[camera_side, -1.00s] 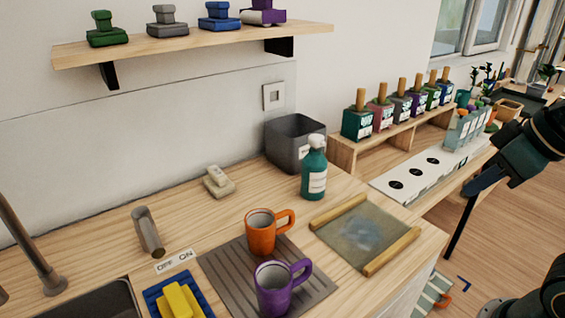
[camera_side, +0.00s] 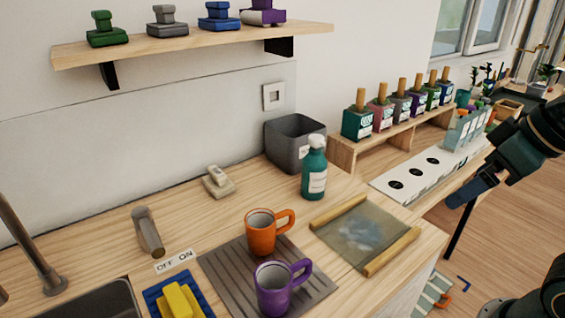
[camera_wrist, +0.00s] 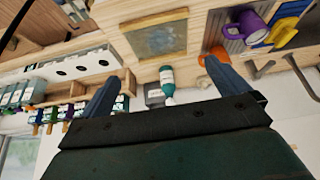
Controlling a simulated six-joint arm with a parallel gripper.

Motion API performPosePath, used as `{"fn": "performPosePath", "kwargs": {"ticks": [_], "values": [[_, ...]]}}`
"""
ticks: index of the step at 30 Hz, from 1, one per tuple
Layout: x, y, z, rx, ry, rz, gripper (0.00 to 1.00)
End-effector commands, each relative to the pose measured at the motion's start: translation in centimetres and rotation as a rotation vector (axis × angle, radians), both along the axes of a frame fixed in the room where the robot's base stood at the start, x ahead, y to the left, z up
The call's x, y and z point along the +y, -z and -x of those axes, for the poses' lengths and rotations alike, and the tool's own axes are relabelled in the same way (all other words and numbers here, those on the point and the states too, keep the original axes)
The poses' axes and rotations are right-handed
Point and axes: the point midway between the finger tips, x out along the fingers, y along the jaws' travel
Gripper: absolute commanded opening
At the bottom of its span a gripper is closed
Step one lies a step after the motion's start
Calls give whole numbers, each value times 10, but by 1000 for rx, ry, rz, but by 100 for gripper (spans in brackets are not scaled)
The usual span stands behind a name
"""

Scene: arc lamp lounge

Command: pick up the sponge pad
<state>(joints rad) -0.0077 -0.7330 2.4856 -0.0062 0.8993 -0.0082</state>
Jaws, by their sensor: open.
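The yellow sponge pad (camera_side: 179,300) lies on a blue tray (camera_side: 157,306) at the front left of the counter, beside the sink. In the wrist view the yellow pad (camera_wrist: 283,33) shows at the upper right, with the blue tray (camera_wrist: 300,9) around it. My gripper (camera_side: 461,197) is at the right of the side view, beyond the counter's right end and far from the pad. In the wrist view its two blue fingers (camera_wrist: 163,72) are spread wide with nothing held between them.
An orange mug (camera_side: 261,232) and purple mug (camera_side: 272,288) stand on a grooved mat (camera_side: 222,268) right of the pad. A faucet (camera_side: 30,245) rises at left.

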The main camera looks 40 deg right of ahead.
Motion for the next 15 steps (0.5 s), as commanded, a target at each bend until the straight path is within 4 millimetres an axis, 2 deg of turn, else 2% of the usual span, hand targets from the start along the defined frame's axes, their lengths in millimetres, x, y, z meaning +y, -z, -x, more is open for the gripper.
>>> {"fn": "performPosePath", "kwargs": {"ticks": [8, 15], "values": [[21, -16, -34, 22, -149, 16, 100], [57, -29, -81, 44, -356, 37, 100]]}}
